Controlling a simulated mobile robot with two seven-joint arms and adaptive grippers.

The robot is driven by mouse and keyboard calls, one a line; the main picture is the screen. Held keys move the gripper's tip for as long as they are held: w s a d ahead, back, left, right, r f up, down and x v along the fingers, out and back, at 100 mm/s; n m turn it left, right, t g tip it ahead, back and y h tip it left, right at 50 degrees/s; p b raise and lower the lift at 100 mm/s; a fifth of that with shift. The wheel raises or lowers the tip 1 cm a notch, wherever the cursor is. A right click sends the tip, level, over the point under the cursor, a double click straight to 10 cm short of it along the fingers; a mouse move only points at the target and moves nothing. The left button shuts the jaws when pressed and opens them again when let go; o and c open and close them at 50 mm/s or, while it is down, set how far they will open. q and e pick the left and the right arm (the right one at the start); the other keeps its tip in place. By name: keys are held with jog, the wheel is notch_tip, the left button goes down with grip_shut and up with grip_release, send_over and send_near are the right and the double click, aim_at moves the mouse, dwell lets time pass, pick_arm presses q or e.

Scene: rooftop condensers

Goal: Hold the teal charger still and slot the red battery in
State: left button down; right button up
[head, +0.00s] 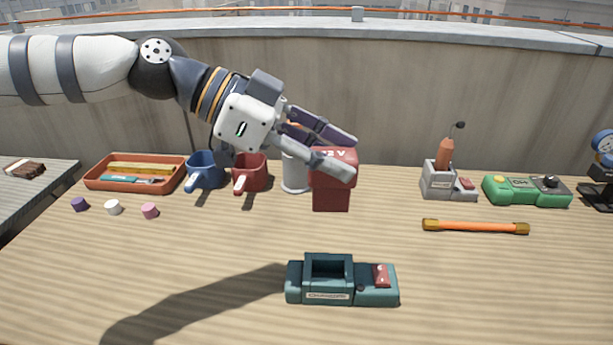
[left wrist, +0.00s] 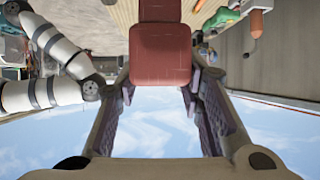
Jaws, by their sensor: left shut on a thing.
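The red battery (head: 332,190) is in my left gripper (head: 337,148), whose fingers close on its wider upper part. It looks upright and seems held above the table, behind the charger. In the left wrist view the battery (left wrist: 160,55) shows between the fingers (left wrist: 160,85). The teal charger (head: 345,296) stands on the table at front centre. Its raised square slot at the left is open and empty, and a red part sits on its right side. No gripper touches the charger. My right gripper is not in view.
Behind stand a blue cup (head: 205,172), a red cup (head: 250,175), a white cylinder (head: 294,174) and an orange tray (head: 105,183). At right are a grey device (head: 437,184), a green device (head: 525,191) and an orange rod (head: 475,227). The table around the charger is clear.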

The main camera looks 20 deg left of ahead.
aim_at(331, 208)
pick_arm(q)
jog(key=shift+d, duration=0.25)
notch_tip(331, 208, down, 10)
jog(key=b, duration=0.3)
jog(key=shift+s+f+b, duration=0.2)
jog(key=shift+s+b, duration=0.05)
jog(key=shift+b, duration=0.05)
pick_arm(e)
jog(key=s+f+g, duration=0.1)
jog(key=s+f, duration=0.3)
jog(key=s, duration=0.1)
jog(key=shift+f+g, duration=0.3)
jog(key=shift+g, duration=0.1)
pick_arm(q)
jog(key=shift+r, duration=0.1)
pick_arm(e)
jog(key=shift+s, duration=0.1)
pick_arm(q)
jog(key=shift+r, duration=0.4)
notch_tip(331, 208, up, 11)
jog(key=shift+r, duration=0.1)
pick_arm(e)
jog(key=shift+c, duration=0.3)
